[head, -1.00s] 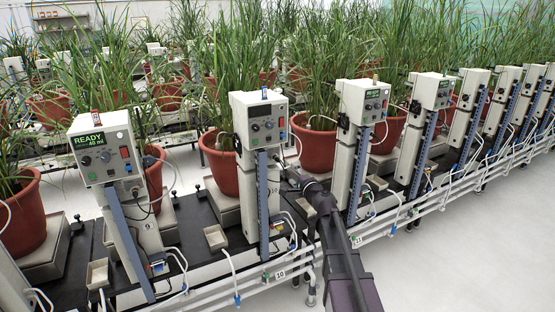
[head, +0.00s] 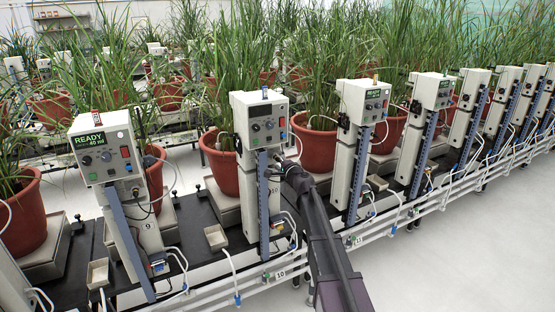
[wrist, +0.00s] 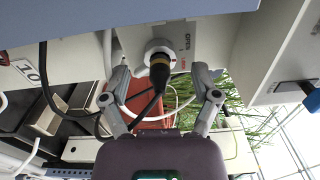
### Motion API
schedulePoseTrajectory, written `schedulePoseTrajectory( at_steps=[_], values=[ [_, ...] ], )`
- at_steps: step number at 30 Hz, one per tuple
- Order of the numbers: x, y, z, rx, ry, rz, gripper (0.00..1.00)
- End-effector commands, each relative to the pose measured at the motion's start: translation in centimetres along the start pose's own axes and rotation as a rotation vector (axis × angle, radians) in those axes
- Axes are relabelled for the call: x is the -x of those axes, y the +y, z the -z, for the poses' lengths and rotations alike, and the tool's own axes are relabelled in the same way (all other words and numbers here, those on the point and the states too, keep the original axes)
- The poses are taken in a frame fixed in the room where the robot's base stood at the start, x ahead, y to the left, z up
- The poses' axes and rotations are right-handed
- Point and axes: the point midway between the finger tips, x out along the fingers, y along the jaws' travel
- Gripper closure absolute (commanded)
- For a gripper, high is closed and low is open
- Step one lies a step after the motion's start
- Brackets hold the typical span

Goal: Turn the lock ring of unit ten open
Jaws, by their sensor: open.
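Unit ten (head: 262,120) is a beige column head with a dark display, and the number 10 shows on its column. In the wrist view its underside carries a pale lock ring (wrist: 157,47) around a black plug with a yellowish band (wrist: 160,72) and a dark cable. Lettering reading OPEN and, in red, apparently LOCK is beside the ring. My gripper (wrist: 160,78) is open, its two grey fingers on either side of the plug, just short of the ring and apart from it. In the head view my gripper (head: 285,165) is at the unit's right side, its fingertips hard to make out.
Unit nine (head: 105,147), with a READY display, stands to the left. Another unit (head: 362,105) stands to the right. A red pot (head: 222,160) with tall grass is behind unit ten. White pipes (head: 270,270) run along the front, and hanging cables are near my fingers.

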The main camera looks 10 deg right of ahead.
Motion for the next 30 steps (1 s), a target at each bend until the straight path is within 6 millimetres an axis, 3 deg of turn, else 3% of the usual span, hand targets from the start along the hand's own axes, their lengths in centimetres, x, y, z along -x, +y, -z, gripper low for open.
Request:
schedulePoseTrajectory(
  at_steps=[6, 18, 26, 30],
  values=[
    [-1.8, 0.0, 0.1, 0.0, 0.0, 0.0, 0.21],
    [-2.0, 0.0, 0.1, 0.0, 0.001, 0.0, 0.21],
    [-2.0, 0.0, 0.1, 0.0, 0.001, 0.0, 0.98],
    [-2.0, 0.0, 0.1, 0.002, 0.002, 0.0, 1.0]
  ],
)
